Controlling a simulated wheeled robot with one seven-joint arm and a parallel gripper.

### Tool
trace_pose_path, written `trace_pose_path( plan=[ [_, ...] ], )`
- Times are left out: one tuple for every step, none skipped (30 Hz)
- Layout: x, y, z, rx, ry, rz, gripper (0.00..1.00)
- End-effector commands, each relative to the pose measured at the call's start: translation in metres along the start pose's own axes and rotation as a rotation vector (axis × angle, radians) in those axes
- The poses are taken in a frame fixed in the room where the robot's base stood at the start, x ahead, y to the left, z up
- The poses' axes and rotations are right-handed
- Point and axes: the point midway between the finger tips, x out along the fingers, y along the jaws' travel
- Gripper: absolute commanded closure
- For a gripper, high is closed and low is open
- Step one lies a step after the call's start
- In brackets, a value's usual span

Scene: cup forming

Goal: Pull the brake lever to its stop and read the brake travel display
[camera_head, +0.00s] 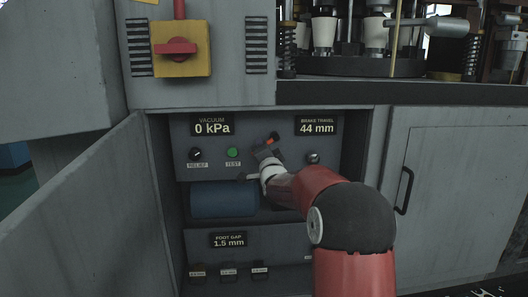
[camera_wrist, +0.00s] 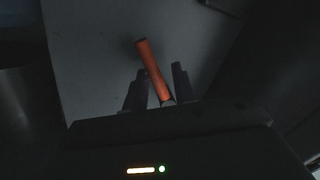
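The brake lever has an orange handle (camera_head: 272,138) and stands in the open cabinet between the two displays. The brake travel display (camera_head: 316,125) at the upper right of the panel reads 44 mm. My gripper (camera_head: 266,149) is at the lever. In the wrist view the orange handle (camera_wrist: 152,67) stands tilted between the two dark fingers of my gripper (camera_wrist: 160,88). The lever's pivot is hidden by my gripper.
The vacuum display (camera_head: 212,126) reads 0 kPa. Below it are the relief knob (camera_head: 195,154) and green test button (camera_head: 233,153). The foot gap display (camera_head: 229,240) reads 1.5 mm. A blue cylinder (camera_head: 222,200) lies below the panel. The open cabinet door (camera_head: 85,215) stands at the left.

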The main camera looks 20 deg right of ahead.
Motion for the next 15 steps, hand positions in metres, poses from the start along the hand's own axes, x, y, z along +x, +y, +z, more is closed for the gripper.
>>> trace_pose_path(
  plan=[
    [0.0004, -0.0054, 0.0002, -0.001, 0.000, -0.010, 0.71],
    [0.0004, -0.0051, 0.0002, -0.001, 0.000, -0.009, 0.67],
    [0.0003, -0.0046, 0.0004, -0.001, 0.000, -0.008, 0.65],
    [0.0002, -0.0041, 0.0005, -0.002, -0.001, -0.007, 0.65],
    [0.0002, -0.0036, 0.0005, -0.002, -0.001, -0.006, 0.65],
    [0.0001, -0.0029, 0.0006, -0.002, -0.001, -0.005, 0.65],
    [0.0001, -0.0024, 0.0006, -0.002, -0.001, -0.004, 0.65],
    [0.0000, -0.0020, 0.0006, -0.002, -0.001, -0.003, 0.65],
    [0.0000, -0.0015, 0.0006, -0.003, -0.002, -0.002, 0.65],
    [-0.0001, -0.0011, 0.0006, -0.003, -0.002, -0.002, 0.65],
    [-0.0002, -0.0007, 0.0006, -0.003, -0.002, -0.001, 0.65],
    [-0.0008, -0.0004, 0.0005, -0.003, -0.002, 0.000, 0.65],
    [-0.0018, -0.0003, 0.0004, -0.003, -0.002, 0.000, 0.65],
    [-0.0036, -0.0002, 0.0003, -0.004, -0.001, 0.000, 0.65],
    [-0.0072, 0.0001, 0.0004, -0.004, -0.002, 0.001, 0.65]
  ],
)
